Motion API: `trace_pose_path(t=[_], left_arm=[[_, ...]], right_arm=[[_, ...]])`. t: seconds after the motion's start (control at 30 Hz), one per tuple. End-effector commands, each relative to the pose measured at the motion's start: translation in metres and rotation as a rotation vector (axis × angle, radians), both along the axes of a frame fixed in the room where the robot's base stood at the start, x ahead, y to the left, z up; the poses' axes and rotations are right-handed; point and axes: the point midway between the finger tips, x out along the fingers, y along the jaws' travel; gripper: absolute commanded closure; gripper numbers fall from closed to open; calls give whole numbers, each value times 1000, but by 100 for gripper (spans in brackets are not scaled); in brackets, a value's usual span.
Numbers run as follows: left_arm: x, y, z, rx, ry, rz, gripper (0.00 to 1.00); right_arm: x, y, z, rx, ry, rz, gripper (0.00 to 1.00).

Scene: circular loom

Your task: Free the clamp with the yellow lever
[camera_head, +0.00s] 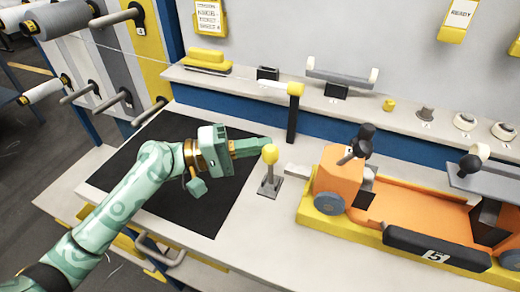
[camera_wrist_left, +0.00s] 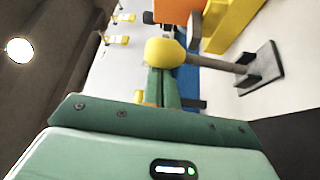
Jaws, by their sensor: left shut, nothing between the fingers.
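The yellow lever (camera_head: 270,155) is a round yellow knob on a grey shaft. It stands near upright on a small grey base (camera_head: 268,188) at the right edge of the black mat. The left wrist view shows the yellow knob (camera_wrist_left: 165,52) at the tips of the fingers, with its shaft and grey base (camera_wrist_left: 260,68) to the right. My left gripper (camera_head: 266,145) is shut and empty, its fingertips right at the knob. I cannot tell whether they touch it. My right gripper is not in view.
An orange carriage (camera_head: 410,205) with black knobs sits in a yellow tray (camera_head: 345,232) to the right. A black post with a yellow top (camera_head: 295,90) stands behind the lever. A shelf (camera_head: 350,105) with small parts runs along the back. The black mat (camera_head: 200,218) is bare.

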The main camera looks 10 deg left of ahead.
Motion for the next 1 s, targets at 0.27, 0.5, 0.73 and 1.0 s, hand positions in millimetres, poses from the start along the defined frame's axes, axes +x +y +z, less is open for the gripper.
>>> trace_pose_path(t=[0.27, 0.5, 0.73, 1.0], left_arm=[[-20, 4, -4, -10, -61, -2, 100], [-29, 6, -4, -11, -62, -1, 100], [-32, 6, -4, -12, -60, 0, 100], [-32, 6, -4, -11, -60, -1, 100]], right_arm=[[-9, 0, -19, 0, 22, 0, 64], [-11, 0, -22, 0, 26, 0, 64], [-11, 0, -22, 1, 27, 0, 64], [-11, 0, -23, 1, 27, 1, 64]])
